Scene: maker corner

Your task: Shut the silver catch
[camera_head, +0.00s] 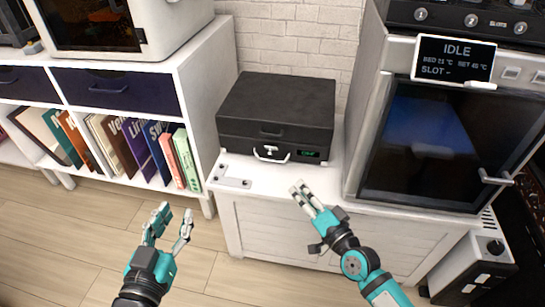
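The silver catch (271,154) is on the front of a black case (275,105) in the head view. A pale curved loop shows there, below a small latch piece. The case's lid looks down; whether the catch is fastened is too small to tell. My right gripper (298,186) is in front of and below the catch, apart from it. Its two fingers lie close together with nothing seen between them. My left gripper (172,224) is open and empty, lower left, over the floor.
The case stands on a white bench (330,188), with a small flat plate (233,183) at its front left. A machine with a glass door (425,145) and an IDLE display (454,60) stands close on the right. A white bookshelf (207,75) is on the left.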

